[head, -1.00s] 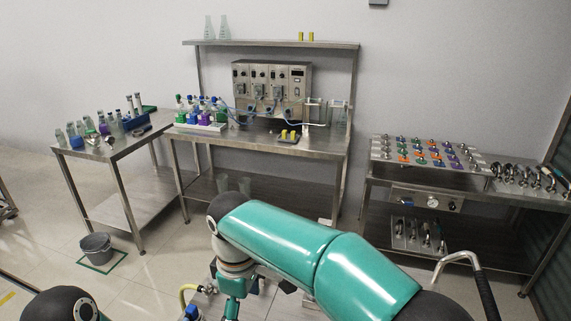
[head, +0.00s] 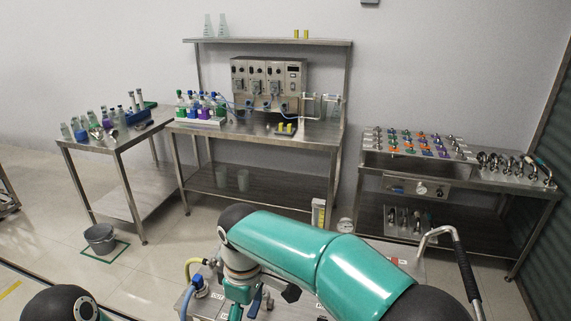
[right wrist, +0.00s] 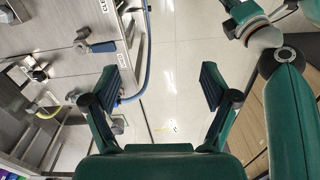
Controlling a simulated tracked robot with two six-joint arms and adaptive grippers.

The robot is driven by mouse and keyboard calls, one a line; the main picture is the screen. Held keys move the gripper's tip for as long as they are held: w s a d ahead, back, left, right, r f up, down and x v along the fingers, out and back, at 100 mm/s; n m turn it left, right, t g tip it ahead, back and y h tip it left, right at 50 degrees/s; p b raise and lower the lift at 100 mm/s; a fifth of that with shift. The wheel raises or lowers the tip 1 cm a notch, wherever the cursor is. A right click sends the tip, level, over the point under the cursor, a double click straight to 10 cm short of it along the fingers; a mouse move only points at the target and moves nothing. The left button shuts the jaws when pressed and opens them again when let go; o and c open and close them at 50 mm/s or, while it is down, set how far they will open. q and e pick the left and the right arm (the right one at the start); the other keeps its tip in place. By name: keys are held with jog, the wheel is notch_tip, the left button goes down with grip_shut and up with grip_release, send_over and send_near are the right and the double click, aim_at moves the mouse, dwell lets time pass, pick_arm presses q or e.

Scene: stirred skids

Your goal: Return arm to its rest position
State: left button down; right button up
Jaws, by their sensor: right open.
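My right arm (head: 310,262) is teal with black joints and reaches in from the lower right of the head view, bent at its elbow. A blue hose (right wrist: 147,60) runs close beside the left finger. Of my left arm only a black joint (head: 58,303) shows at the lower left of the head view; its gripper is out of view.
A steel skid top (head: 190,300) with valves and a yellow hose (head: 190,265) lies beneath my right arm. A cart handle (head: 459,262) rises at the right. Benches with bottles (head: 200,107) and fittings (head: 415,143) stand beyond. A grey bucket (head: 100,239) sits on the floor.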

jog(key=s+d+f+m+y+b, duration=0.1)
jog(key=d+f+m+b, duration=0.3)
jog(key=f, duration=0.9)
jog(key=s+d+f+m+y+b, duration=0.15)
jog(key=d+f, duration=0.35)
jog(key=f, duration=0.7)
jog(key=s+d+f+m+b, duration=0.2)
jog(key=s+d+f+m, duration=0.3)
jog(key=s+f, duration=0.2)
jog(key=s+d+f+m+y+b, duration=0.1)
jog(key=s+d+f+m, duration=0.4)
jog(key=s+d+f, duration=0.1)
jog(key=shift+s+f+m+t+b, duration=0.35)
jog(key=shift+s+f+t, duration=0.05)
jog(key=shift+s+f, duration=0.5)
